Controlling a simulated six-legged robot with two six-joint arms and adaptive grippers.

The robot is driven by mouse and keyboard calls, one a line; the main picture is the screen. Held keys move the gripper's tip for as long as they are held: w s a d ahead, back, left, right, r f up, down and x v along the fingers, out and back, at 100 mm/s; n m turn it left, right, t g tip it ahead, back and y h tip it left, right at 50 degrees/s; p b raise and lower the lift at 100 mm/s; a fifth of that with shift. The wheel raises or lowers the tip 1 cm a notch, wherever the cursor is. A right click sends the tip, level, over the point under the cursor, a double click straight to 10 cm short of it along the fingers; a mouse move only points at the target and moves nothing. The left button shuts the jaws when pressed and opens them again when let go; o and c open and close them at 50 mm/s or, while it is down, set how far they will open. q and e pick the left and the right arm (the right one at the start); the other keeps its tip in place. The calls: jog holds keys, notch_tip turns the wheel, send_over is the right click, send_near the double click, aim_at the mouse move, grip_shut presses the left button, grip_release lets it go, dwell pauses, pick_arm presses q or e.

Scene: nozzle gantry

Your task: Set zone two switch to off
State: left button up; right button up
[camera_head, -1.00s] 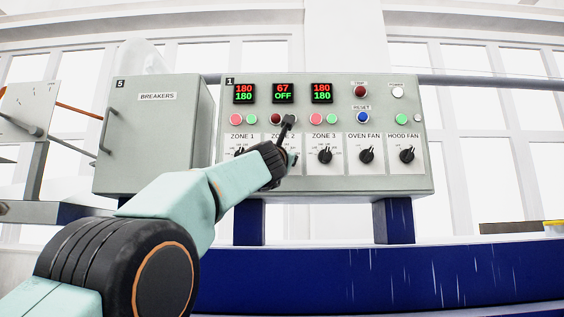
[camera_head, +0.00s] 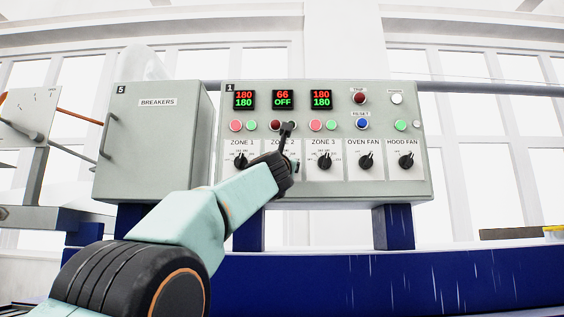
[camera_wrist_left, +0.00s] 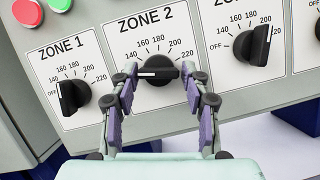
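The zone 2 switch (camera_wrist_left: 157,72) is a black rotary knob, seen in the left wrist view with its bar and white mark lying horizontal. Its OFF label is hidden behind a finger. The zone 2 display (camera_head: 283,100) reads 66 over a green OFF. My left gripper (camera_wrist_left: 160,70) is open, with one fingertip on each side of the knob, close to its edges; whether they touch it I cannot tell. In the head view my left gripper (camera_head: 290,148) covers the knob. My right gripper is not in view.
The control panel (camera_head: 400,187) also holds the zone 1 knob (camera_wrist_left: 75,97), zone 3 knob (camera_wrist_left: 251,44), oven fan knob (camera_head: 365,161) and hood fan knob (camera_head: 406,161). The breakers box (camera_head: 155,150) stands to the left. A blue beam (camera_head: 400,280) runs below.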

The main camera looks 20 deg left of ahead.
pick_arm(q)
jog(key=shift+o, duration=1.3)
jog(key=shift+r, duration=0.15)
jog(key=shift+s, duration=0.1)
jog(key=shift+m, duration=0.4)
